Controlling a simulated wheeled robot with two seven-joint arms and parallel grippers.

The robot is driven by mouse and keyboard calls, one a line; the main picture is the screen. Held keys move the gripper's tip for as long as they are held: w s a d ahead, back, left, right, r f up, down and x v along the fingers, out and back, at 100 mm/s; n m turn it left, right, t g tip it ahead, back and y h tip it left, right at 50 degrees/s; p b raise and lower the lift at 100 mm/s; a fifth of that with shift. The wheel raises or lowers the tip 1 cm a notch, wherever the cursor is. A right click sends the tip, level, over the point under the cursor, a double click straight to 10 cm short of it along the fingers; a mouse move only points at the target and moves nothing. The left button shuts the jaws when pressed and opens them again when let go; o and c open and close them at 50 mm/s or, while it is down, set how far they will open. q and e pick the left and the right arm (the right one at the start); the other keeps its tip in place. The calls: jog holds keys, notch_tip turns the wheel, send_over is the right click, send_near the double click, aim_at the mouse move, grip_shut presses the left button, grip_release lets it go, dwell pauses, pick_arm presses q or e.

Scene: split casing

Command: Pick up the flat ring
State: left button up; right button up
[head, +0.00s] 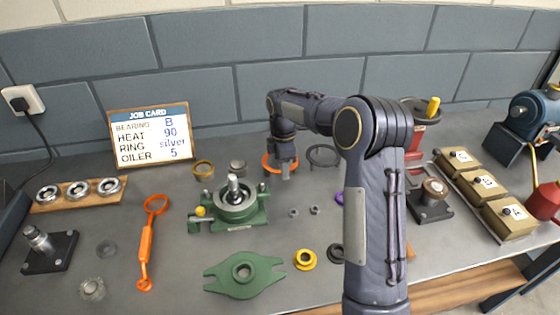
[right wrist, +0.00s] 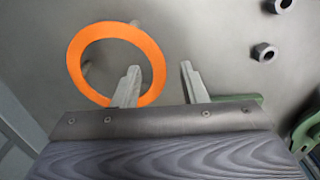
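My left gripper is not in view.
A green housing with a shaft (head: 236,204) stands in front of the ring. A dark ring (head: 323,155) and a brown ring (head: 203,168) lie on either side. Small nuts (head: 293,212) lie nearby. A job card (head: 150,135) stands at the back left.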

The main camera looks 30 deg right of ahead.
jog(key=shift+f, duration=0.1)
jog(key=shift+c, duration=0.3)
grip_shut()
